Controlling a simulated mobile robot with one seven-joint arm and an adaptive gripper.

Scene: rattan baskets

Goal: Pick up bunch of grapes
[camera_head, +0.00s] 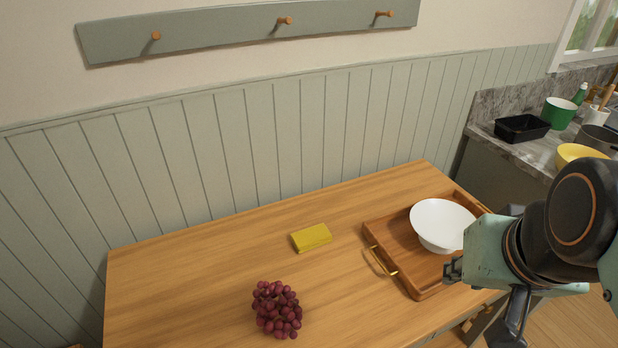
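A bunch of dark red grapes (276,309) lies on the wooden table (190,275), near the lower middle of the view. My gripper (452,270) is at the right, over the near right part of a wooden tray and well to the right of the grapes. Only part of its fingers shows, dark and seen from the side, so I cannot tell whether it is open or shut. Nothing is seen held in it. The grapes are in full view and nothing touches them.
A yellow block (311,238) lies behind the grapes. The wooden tray (412,286) with brass handles holds a white bowl (441,225). A counter (530,150) at the right bears a black container (521,128), a green pot (559,113) and a yellow bowl (580,153). The table's left side is clear.

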